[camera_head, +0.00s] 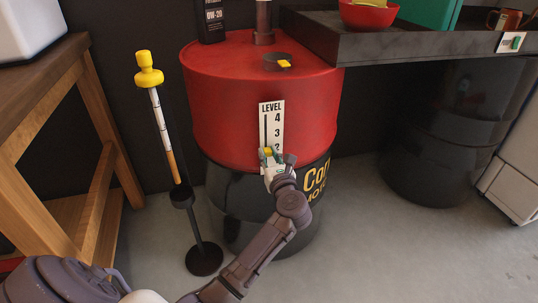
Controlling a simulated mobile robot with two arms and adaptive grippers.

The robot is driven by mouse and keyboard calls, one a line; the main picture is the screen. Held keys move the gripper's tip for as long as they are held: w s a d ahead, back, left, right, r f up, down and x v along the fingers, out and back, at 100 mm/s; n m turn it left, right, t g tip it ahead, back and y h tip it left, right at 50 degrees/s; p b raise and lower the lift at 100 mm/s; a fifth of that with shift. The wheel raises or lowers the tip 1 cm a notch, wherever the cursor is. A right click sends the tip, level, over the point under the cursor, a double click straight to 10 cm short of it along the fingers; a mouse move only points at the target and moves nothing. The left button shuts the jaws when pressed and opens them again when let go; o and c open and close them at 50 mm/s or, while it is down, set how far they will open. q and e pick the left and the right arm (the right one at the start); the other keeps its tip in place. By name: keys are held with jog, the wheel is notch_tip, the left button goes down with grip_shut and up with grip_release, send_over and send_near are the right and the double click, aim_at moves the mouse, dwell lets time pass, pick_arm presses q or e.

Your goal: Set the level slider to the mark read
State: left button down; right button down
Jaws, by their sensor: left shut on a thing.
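The white level scale (277,117) is on the front of a red and black drum (215,115). It reads LEVEL at the top, with 4, 3 and a partly covered 2 below. My left gripper (269,155) is at the lower part of the scale, shut on the small yellow slider (267,150). The slider sits near the 2. The gripper hides the scale below that. A dipstick (158,115) with a yellow knob stands upright in a black stand, left of the drum. Its shaft is white above and orange-brown below. My right gripper is not in view.
A dark bottle (210,20) and a black cap with a yellow part (278,62) are on the drum top. A wooden bench (50,85) stands left. A dark tray (365,48) with a red bowl (368,14) juts in from the right. Open floor lies in front.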

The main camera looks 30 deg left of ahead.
pick_arm(q)
jog(key=c, duration=0.9)
grip_release()
jog(key=v, duration=1.2)
jog(key=shift+s, duration=0.1)
